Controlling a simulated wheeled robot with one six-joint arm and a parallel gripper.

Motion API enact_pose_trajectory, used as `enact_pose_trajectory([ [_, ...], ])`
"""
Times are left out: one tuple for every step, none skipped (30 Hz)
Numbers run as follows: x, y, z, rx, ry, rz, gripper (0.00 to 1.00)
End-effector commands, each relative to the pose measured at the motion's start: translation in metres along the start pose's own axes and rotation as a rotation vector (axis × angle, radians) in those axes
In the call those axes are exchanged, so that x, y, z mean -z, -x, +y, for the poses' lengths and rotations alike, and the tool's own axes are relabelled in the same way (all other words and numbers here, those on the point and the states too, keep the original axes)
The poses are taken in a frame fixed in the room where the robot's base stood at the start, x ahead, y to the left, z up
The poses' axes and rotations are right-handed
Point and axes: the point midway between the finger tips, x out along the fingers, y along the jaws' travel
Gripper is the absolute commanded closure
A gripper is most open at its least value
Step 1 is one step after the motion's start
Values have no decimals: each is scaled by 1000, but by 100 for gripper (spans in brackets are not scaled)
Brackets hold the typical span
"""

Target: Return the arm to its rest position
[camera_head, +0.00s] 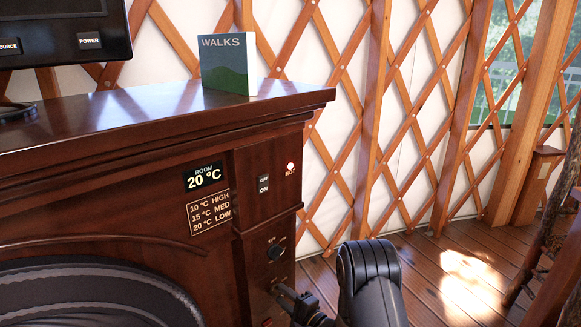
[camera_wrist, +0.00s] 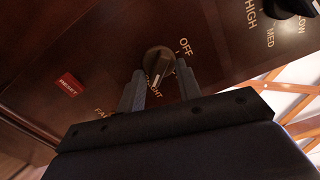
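My gripper (camera_wrist: 159,72) is at the control panel of a dark wooden heater cabinet. In the wrist view its two fingers are apart, one on each side of a round dark knob (camera_wrist: 157,61) marked OFF and LIGHT. Small gaps seem to show beside the knob; I cannot tell how far the tips reach over it. In the head view my gripper (camera_head: 285,293) is low beside the cabinet's right part, below an upper knob (camera_head: 275,252). The arm behind it is black and bent, and the lower knob is hidden there.
The cabinet (camera_head: 120,118) fills the left, with a green WALKS book (camera_head: 228,64) on top and a black screen (camera_head: 60,35). A red HOT light (camera_head: 291,166) is lit. A red RESET button (camera_wrist: 69,86) is left of my fingers. Open wooden floor (camera_head: 440,270) lies right.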

Motion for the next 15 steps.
enact_pose_trajectory([
  [0,0,1,1,40,0,67],
  [0,0,0,1,65,0,67],
  [0,0,0,1,98,0,67],
  [0,0,0,0,123,0,67],
  [0,0,0,0,149,0,67],
  [0,0,0,0,182,0,67],
  [0,0,0,0,207,0,67],
  [0,0,0,0,232,0,67],
  [0,0,0,-1,265,0,67],
  [0,0,0,-1,290,0,67],
  [0,0,0,-1,315,0,67],
  [0,0,0,0,348,0,67],
  [0,0,0,0,374,0,67],
  [0,0,-1,0,399,0,67],
  [0,0,-1,0,433,0,67],
])
